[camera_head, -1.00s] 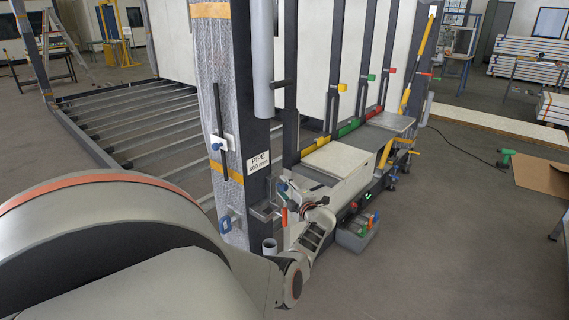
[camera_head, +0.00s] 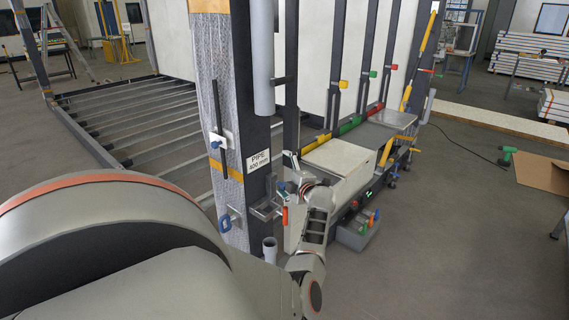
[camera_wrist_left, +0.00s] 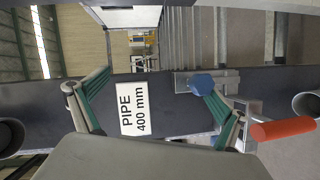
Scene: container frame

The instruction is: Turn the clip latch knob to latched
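The clip bracket (camera_head: 265,208) is fixed to the dark post under the "PIPE 400 mm" label (camera_head: 258,161). An orange-red knob (camera_head: 285,217) hangs beside it; in the left wrist view this knob (camera_wrist_left: 283,128) is a cylinder pointing right. I cannot tell for certain that it is the latch knob. A blue handle (camera_head: 225,223) sits on the post's left side; a blue part (camera_wrist_left: 202,83) shows beside the right finger in the wrist view. My left gripper (camera_wrist_left: 148,85) is open and apart from the orange knob, in front of the label. My right gripper is not in view.
A grey pipe (camera_head: 264,60) hangs on the post above the bracket, with a short tube (camera_head: 269,248) below. A blue knob (camera_head: 215,145) sits higher on the wrapped post. A cart (camera_head: 340,158) stands close behind my left wrist.

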